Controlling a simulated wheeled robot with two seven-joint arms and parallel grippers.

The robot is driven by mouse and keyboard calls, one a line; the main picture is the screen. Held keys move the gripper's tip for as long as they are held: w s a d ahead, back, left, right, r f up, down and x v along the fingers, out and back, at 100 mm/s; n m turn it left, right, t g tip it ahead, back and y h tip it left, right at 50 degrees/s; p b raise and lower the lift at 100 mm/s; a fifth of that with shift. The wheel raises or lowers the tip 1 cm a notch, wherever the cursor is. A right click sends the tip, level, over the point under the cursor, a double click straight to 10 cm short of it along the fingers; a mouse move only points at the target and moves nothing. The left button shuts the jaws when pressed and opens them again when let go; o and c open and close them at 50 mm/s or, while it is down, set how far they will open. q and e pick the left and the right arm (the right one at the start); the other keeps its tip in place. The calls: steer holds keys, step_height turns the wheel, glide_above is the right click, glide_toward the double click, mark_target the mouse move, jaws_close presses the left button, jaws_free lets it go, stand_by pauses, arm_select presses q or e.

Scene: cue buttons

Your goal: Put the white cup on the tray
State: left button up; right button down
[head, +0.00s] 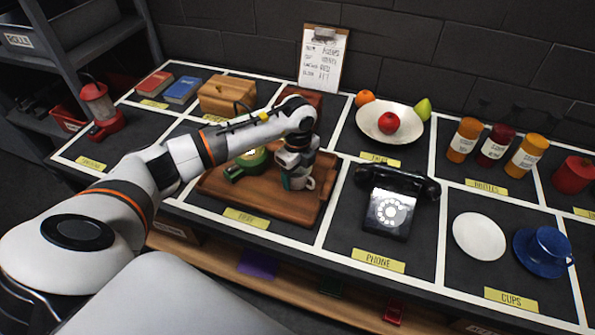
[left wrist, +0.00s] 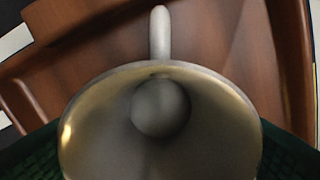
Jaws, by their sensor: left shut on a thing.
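The white cup (head: 299,182) is at the right part of the brown wooden tray (head: 240,205) in the head view, mostly hidden behind my left gripper (head: 290,172). My left gripper is shut on the cup. In the left wrist view the cup (left wrist: 160,125) fills the lower middle, its opening facing the camera and its handle (left wrist: 160,32) pointing up. Dark green finger pads flank it at both sides. The wooden tray (left wrist: 215,28) lies behind it. I cannot tell whether the cup's base touches the tray. My right gripper is not in view.
A green object (head: 247,164) stands on the tray, left of the cup. A black phone (head: 392,205) is right of the tray. A white saucer (head: 479,236) and a blue cup (head: 543,248) are at the lower right. A fruit plate (head: 388,137) stands behind. The tray's front is clear.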

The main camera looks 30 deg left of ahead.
arm_select(q)
steer(key=o, duration=0.6)
steer(key=shift+f, duration=0.15)
steer(key=o, duration=0.5)
steer(key=shift+c, duration=0.2)
steer(key=shift+r, duration=0.35)
step_height(320, 180, up, 12)
steer(key=b, duration=0.1)
steer(key=shift+f+b, duration=0.15)
steer(key=shift+b, duration=0.2)
